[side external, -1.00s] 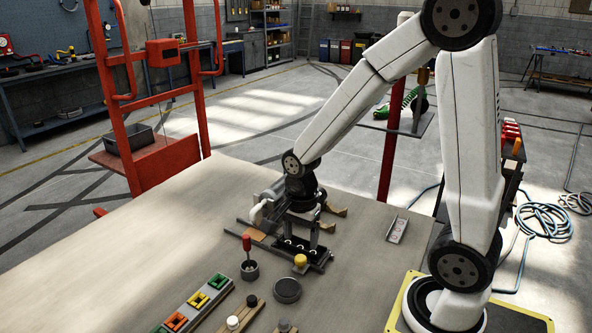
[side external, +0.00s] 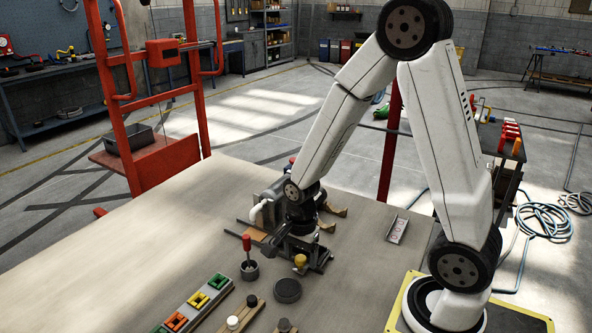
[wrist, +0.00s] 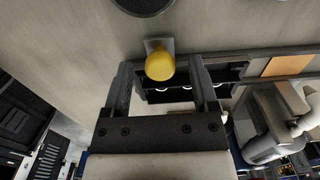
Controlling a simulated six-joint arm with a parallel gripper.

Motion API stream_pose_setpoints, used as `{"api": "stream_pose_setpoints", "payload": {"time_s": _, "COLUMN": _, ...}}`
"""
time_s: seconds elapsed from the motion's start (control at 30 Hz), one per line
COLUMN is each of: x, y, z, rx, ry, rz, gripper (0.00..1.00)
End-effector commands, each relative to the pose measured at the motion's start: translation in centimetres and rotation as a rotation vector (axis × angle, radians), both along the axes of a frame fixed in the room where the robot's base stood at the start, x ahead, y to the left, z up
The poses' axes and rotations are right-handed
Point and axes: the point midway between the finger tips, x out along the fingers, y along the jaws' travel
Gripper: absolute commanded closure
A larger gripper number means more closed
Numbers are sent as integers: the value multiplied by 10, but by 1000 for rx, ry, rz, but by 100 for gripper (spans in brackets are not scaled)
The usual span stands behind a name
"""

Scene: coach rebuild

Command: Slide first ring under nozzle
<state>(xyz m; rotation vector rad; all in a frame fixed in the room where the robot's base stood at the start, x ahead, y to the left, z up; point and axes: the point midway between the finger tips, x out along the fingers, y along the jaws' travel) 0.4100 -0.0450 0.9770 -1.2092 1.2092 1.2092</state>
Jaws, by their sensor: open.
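A yellow knob (side external: 300,260) stands at the near end of a dark slide tray (side external: 319,260). In the wrist view the knob (wrist: 160,66) appears between the two fingers of my gripper (wrist: 161,62). The fingers are apart, and whether they touch the knob I cannot tell. White rings (wrist: 160,88) show partly inside the dark tray, behind the fingers. A white curved nozzle (side external: 257,212) on a grey block stands left of my wrist; it also shows in the wrist view (wrist: 288,134). In the side view my gripper (side external: 282,246) is low over the tray and hides the rings.
A red-handled tool in a small cup (side external: 248,262) and a dark round disc (side external: 287,290) stand nearby. A strip of coloured pieces (side external: 193,301) lies at the front. A small plate (side external: 397,229) lies right. The table's left side is clear.

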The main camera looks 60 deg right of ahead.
Motion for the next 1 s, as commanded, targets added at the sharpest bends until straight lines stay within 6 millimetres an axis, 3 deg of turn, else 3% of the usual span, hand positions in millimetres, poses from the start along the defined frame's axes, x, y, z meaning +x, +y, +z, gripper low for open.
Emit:
{"api": "stream_pose_setpoints", "payload": {"time_s": 0.03, "x": 0, "y": 0, "z": 0, "rx": 0, "ry": 0, "rz": 0, "gripper": 31}}
{"api": "stream_pose_setpoints", "payload": {"time_s": 0.2, "x": 0, "y": 0, "z": 0, "rx": 0, "ry": 0, "rz": 0, "gripper": 85}}
{"api": "stream_pose_setpoints", "payload": {"time_s": 0.27, "x": 0, "y": 0, "z": 0, "rx": 0, "ry": 0, "rz": 0, "gripper": 100}}
{"api": "stream_pose_setpoints", "payload": {"time_s": 1.0, "x": 0, "y": 0, "z": 0, "rx": 0, "ry": 0, "rz": 0, "gripper": 100}}
